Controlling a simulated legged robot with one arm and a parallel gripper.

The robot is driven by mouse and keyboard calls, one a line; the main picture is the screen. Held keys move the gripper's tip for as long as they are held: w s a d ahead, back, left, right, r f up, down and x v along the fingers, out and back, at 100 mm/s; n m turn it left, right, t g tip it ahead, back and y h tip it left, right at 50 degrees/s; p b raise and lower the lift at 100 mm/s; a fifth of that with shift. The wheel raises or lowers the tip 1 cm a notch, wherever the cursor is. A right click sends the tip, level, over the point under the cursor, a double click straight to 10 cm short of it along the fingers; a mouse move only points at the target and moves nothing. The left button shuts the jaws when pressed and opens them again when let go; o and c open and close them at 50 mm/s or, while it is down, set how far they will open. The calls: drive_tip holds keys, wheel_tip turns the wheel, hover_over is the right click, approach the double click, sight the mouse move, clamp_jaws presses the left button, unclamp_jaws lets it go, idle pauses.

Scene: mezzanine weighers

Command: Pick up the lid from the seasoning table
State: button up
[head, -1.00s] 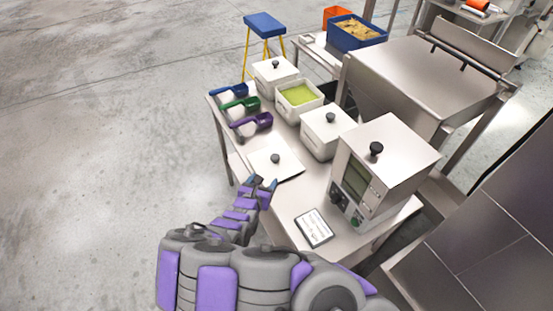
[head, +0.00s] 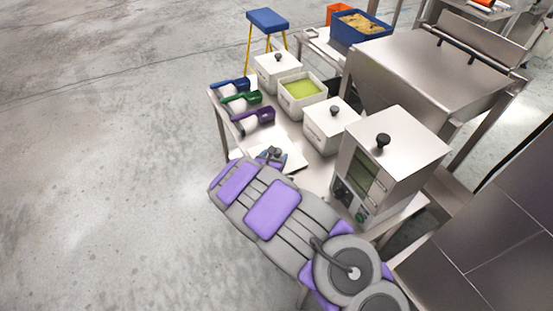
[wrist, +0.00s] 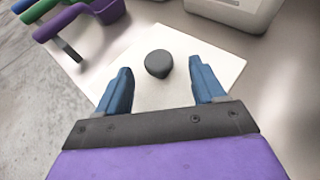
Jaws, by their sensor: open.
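The lid (wrist: 190,48) is a flat, pale square plate with a round dark knob (wrist: 158,63) at its middle. It lies flat on the steel seasoning table (wrist: 285,75). In the wrist view my gripper (wrist: 163,82) is open, its two blue fingers apart, with the knob just beyond and between the fingertips. The fingers do not visibly touch the knob. In the head view my arm hides much of the lid (head: 296,160), and my gripper (head: 272,156) is over it, near the table's front edge.
Purple (head: 262,116), green (head: 252,97) and blue (head: 240,84) scoops lie left of the lid. Behind stand an open bin of green seasoning (head: 301,99) and two lidded bins (head: 277,72) (head: 331,128). A steel weigher box (head: 400,150) stands to the right.

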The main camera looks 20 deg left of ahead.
drive_tip(key=shift+b+x, duration=0.35)
drive_tip(key=shift+x, duration=1.2)
drive_tip(key=shift+a, duration=0.1)
drive_tip(key=c, duration=1.2)
drive_tip(key=shift+r, duration=0.1)
